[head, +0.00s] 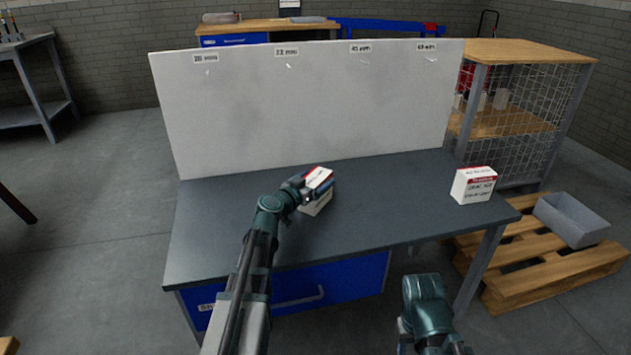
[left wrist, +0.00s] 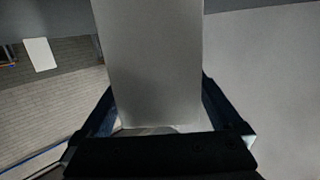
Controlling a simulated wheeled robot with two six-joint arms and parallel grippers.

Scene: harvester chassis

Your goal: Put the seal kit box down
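The seal kit box (head: 316,207) is a white carton with a red band, over the left-middle part of the grey bench (head: 390,212). My left gripper (head: 318,188) is shut on it, with a finger across its side. The box looks tilted; I cannot tell whether it touches the bench top. In the left wrist view the box (left wrist: 155,65) is a plain grey-looking face between the two fingers (left wrist: 160,115). Its label is mostly hidden. Part of my right arm shows at the bottom right of the head view; its gripper does not show.
A second white box with a red band (head: 473,186) stands at the bench's right end. A white board (head: 310,110) with several size labels rises along the back edge. Bare bench top lies between the two boxes. A pallet (head: 545,268) with a grey bin (head: 571,220) is at right.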

